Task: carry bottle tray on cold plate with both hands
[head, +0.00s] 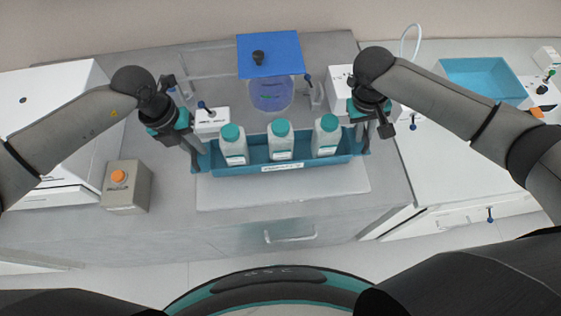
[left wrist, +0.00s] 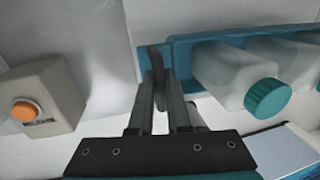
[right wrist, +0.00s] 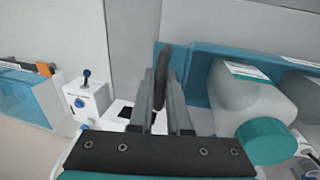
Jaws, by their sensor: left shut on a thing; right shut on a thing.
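The blue bottle tray (head: 303,164) holds three white bottles with teal caps, the left (head: 232,146), middle (head: 280,140) and right (head: 326,136) ones, all upright. The tray is over a pale flat plate (head: 280,192) on the grey bench; I cannot tell whether it touches it. My left gripper (head: 197,160) is shut on the tray's left end handle, which shows in the left wrist view (left wrist: 158,85). My right gripper (head: 366,143) is shut on the right end handle, seen in the right wrist view (right wrist: 162,80).
Behind the tray stands a clear vessel (head: 271,95) under a blue panel (head: 270,55). A grey box with an orange button (head: 127,187) is at the left. A white device (head: 212,121) stands close behind the tray's left end. A blue basin (head: 482,78) is at the far right.

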